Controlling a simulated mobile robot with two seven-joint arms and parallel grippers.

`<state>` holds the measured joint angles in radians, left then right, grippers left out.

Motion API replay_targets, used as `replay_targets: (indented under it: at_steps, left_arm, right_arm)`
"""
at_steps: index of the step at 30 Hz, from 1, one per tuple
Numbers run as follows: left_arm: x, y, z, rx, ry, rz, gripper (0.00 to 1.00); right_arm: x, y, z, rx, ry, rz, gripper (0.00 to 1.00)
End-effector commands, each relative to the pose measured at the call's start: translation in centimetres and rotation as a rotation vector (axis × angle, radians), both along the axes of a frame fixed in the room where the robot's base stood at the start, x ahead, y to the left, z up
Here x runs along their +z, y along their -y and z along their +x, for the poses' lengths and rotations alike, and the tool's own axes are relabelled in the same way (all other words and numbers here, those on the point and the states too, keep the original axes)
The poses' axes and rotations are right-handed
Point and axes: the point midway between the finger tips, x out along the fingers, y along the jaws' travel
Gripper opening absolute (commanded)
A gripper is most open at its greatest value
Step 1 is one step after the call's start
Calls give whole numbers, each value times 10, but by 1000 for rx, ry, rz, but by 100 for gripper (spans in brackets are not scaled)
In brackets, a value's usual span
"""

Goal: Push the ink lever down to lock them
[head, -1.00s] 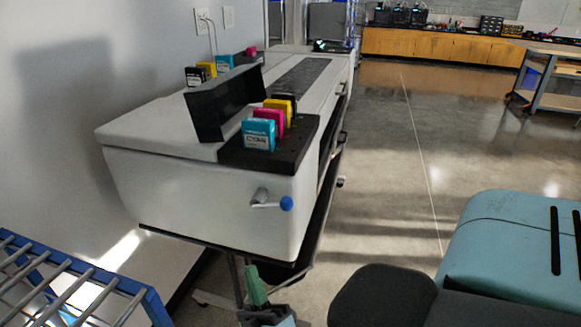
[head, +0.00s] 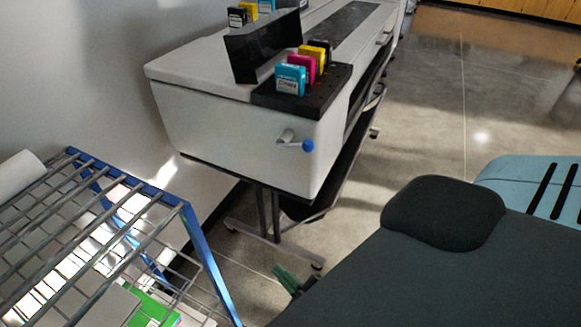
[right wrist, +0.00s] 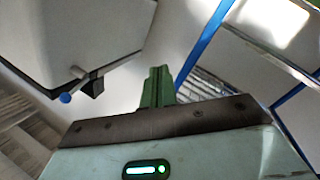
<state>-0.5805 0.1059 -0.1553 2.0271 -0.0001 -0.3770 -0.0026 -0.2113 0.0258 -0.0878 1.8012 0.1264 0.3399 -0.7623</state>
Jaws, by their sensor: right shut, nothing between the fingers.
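The large white printer (head: 235,125) stands against the wall. On its near end is a short grey lever (head: 291,142) with a blue knob (head: 308,146), sticking out to the right. Cyan (head: 290,80), magenta, yellow and black ink cartridges stand in the black bay on top, beside a raised black cover (head: 268,50). My right gripper (head: 284,276) shows only its green fingers, low at the bottom of the head view, below and apart from the printer. In the right wrist view its fingers (right wrist: 157,84) are shut and empty; the lever and blue knob (right wrist: 65,98) are left of them. My left gripper is not in view.
A wire rack (head: 110,235) with a blue frame holds papers at the left, close to the printer. The printer's dark stand legs (head: 268,212) reach the floor. More cartridges (head: 237,17) sit at the printer's back. Open concrete floor (head: 435,110) lies to the right.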

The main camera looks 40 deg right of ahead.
Motion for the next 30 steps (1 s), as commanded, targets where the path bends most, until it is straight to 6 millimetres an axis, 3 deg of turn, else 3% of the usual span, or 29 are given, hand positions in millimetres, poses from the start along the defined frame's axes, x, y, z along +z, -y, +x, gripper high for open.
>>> replay_targets:
  at_steps: [7,25,30]
  left_arm:
    - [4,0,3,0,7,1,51]
    - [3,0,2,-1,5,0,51]
    - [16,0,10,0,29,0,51]
  right_arm:
    - [-7,-3,-10,18,-65,46,0]
    - [-9,-3,-11,19,-73,50,0]
    - [-22,-9,-37,43,-217,145,0]
